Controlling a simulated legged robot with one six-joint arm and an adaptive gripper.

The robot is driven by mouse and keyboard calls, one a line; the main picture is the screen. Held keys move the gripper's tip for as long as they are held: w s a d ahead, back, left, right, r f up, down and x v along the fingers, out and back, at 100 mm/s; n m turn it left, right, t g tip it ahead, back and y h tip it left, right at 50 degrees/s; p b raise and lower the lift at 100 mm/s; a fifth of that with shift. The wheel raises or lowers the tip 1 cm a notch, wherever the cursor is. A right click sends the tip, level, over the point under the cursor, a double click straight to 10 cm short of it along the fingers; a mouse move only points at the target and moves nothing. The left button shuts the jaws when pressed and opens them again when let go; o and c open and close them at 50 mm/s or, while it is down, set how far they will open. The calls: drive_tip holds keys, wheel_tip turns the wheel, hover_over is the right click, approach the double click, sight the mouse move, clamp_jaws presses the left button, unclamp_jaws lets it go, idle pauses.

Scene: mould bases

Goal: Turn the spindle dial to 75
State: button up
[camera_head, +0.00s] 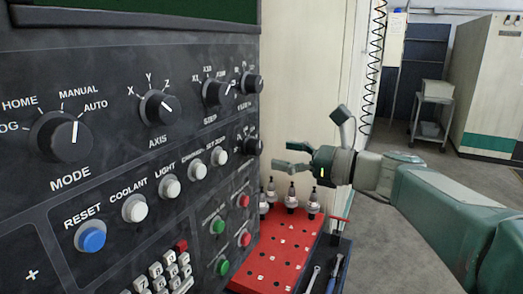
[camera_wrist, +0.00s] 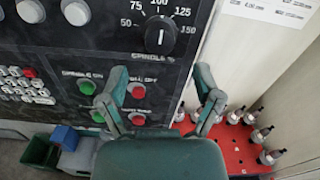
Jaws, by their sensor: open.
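The spindle dial (camera_wrist: 161,37) is a black round knob on the dark control panel, at the top of the wrist view. Its white mark stands about upright, toward the 100 of a scale from 50 to 150. In the head view the dial (camera_head: 253,147) shows edge-on at the panel's right edge. My gripper (camera_head: 283,155) is open and empty, to the right of the dial and apart from it. In the wrist view the gripper's two fingers (camera_wrist: 161,75) are spread wide, with the dial above and between them.
Green and red push buttons (camera_wrist: 138,91) sit below the dial. Other knobs, such as the mode knob (camera_head: 66,136), fill the panel leftward. A red tool rack (camera_head: 275,255) with several upright tool holders stands below my gripper. A pale wall (camera_head: 300,90) borders the panel.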

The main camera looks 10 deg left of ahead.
sight(260, 150)
drive_tip(key=x, duration=0.5)
drive_tip(key=shift+a, duration=0.1)
drive_tip(key=shift+c, duration=0.3)
clamp_jaws()
